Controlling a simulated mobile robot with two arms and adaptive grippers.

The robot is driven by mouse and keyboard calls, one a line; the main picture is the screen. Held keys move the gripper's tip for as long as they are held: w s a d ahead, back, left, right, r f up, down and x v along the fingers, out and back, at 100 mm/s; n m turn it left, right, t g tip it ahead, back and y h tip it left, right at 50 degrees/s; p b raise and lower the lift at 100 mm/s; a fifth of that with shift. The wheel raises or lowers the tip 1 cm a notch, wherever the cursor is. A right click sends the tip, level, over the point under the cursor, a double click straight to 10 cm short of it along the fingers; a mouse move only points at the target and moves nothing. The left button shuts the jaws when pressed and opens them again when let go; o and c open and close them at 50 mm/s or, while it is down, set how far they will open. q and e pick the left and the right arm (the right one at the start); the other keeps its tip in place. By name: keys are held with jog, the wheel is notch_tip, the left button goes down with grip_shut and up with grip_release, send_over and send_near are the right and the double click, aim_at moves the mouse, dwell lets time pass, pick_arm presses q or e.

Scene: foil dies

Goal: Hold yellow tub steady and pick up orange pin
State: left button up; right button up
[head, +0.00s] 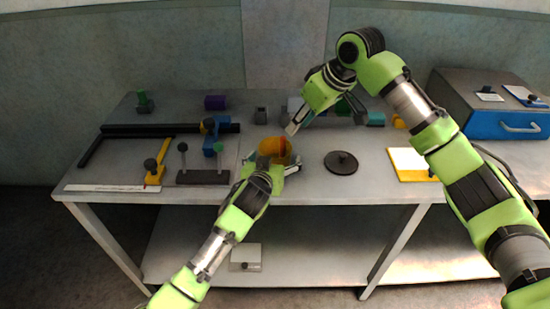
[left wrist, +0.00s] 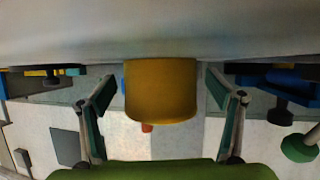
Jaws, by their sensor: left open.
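The yellow tub (head: 269,147) stands near the front middle of the table. An orange-red piece, likely the pin (head: 283,146), shows at the tub's mouth; its tip also pokes past the rim in the upside-down left wrist view (left wrist: 147,127). My left gripper (head: 271,164) is open at the tub's front. In the left wrist view, its fingers stand either side of the tub (left wrist: 160,92), with a gap on both sides. My right gripper (head: 292,128) points down just behind and right of the tub, apart from the pin; its finger opening is unclear.
A dark round disc with a knob (head: 341,163) lies right of the tub. A stand with green and dark knobs (head: 203,177) and a yellow-and-black angle tool (head: 155,172) are left. A yellow-edged white pad (head: 410,165) and blue-fronted box (head: 507,124) are right.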

pick_arm(q)
jog(key=shift+w+d+f, duration=0.1)
jog(key=shift+w+f, duration=0.05)
jog(key=shift+w, duration=0.25)
jog(key=c, duration=1.2)
pick_arm(e)
jog(key=shift+o, duration=0.3)
pick_arm(q)
jog(key=shift+c, duration=0.2)
pick_arm(e)
jog(key=shift+o, duration=0.2)
